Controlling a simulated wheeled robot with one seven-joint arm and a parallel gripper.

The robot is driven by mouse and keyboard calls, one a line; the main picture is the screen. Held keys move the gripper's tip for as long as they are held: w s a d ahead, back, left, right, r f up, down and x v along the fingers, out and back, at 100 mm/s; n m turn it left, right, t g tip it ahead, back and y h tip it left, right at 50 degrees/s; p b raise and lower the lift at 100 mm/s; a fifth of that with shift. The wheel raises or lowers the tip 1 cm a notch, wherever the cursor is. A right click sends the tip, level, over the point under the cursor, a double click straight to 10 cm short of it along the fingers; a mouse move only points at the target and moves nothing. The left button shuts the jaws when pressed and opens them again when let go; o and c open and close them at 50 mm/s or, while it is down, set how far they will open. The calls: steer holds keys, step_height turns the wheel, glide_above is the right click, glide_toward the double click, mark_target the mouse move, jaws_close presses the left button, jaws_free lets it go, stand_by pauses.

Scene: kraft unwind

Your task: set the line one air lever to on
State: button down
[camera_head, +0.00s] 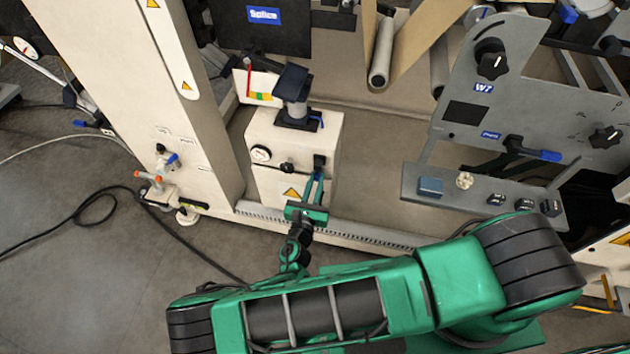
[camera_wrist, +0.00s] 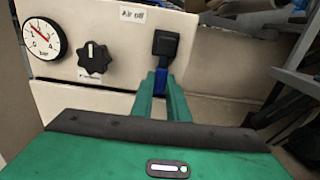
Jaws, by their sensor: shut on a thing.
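The air lever has a black pivot block (camera_wrist: 165,44) on the front of a cream box, with a blue handle (camera_wrist: 162,80) pointing down from it. A label (camera_wrist: 132,15) up and left of the block seems to read "Air off". In the head view the block (camera_head: 319,160) sits near the box's right edge. My green gripper (camera_wrist: 163,92) is shut on the blue handle from below, one finger on each side. In the head view my gripper (camera_head: 316,182) reaches up to the box front, and its fingers largely hide the handle.
A pressure gauge (camera_wrist: 42,38) and a black knob (camera_wrist: 94,58) are left of the lever on the cream box (camera_head: 270,130). A cream column (camera_head: 130,70) stands further left. A grey panel (camera_head: 510,90) with knobs and a shelf (camera_head: 450,196) is to the right.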

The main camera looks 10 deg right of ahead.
steer(key=shift+f, duration=0.15)
steer(key=c, duration=1.7)
jaws_free()
steer(key=shift+s, duration=0.1)
steer(key=v, duration=1)
steer(key=shift+s+a, duration=0.1)
steer(key=shift+s, duration=0.2)
